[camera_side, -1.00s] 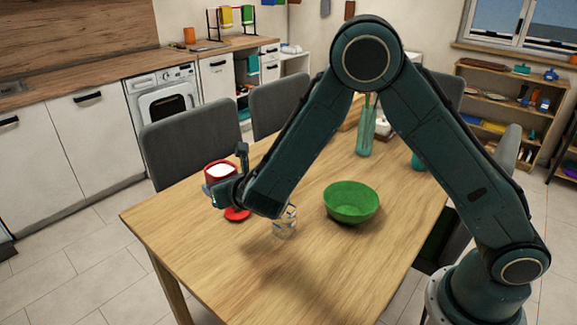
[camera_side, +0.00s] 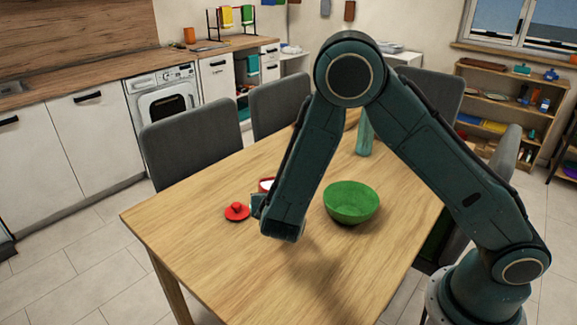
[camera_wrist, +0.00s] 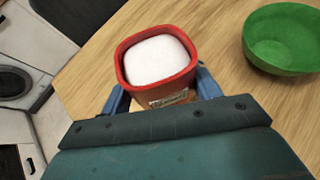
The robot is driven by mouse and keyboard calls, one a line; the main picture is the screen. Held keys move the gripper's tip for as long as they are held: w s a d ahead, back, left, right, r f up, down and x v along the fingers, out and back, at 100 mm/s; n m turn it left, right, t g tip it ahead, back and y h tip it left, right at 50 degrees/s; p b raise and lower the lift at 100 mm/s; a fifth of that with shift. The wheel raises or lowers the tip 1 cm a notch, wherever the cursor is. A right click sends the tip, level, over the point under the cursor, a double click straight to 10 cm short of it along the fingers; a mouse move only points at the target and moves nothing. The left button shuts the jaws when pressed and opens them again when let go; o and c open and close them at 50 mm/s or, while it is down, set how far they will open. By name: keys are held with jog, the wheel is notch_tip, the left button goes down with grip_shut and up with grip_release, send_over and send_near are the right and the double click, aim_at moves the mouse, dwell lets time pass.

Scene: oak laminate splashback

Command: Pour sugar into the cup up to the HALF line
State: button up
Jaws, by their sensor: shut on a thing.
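A red container of white sugar (camera_wrist: 157,60) is held upright between the fingers of my gripper (camera_wrist: 162,92) in the wrist view. My gripper is shut on it. A red lid with a knob (camera_side: 237,212) lies on the table to the left of the gripper. The clear cup is hidden behind my arm in the side view and does not show in the wrist view. Its HALF line cannot be seen.
A green bowl (camera_side: 352,204) stands right of my gripper; it also shows in the wrist view (camera_wrist: 284,40). A teal glass vase (camera_side: 364,138) stands farther back. Grey chairs (camera_side: 192,143) line the table's far side. The front of the wooden table (camera_side: 225,275) is clear.

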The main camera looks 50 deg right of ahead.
jog(key=shift+s+d, duration=0.1)
jog(key=shift+d, duration=0.05)
jog(key=shift+f, duration=0.2)
jog(key=shift+a+f+m+g+y, duration=0.2)
jog(key=shift+f+m+g+y, duration=0.1)
jog(key=shift+f+y, duration=0.4)
jog(key=shift+s+a+m+g+y, duration=0.1)
jog(key=shift+m+g+y, duration=0.2)
jog(key=shift+y, duration=0.3)
jog(key=shift+f, duration=0.15)
dwell(0.6)
jog(key=shift+a+f+y, duration=0.1)
jog(key=shift+f+y, duration=0.35)
jog(key=shift+y, duration=0.05)
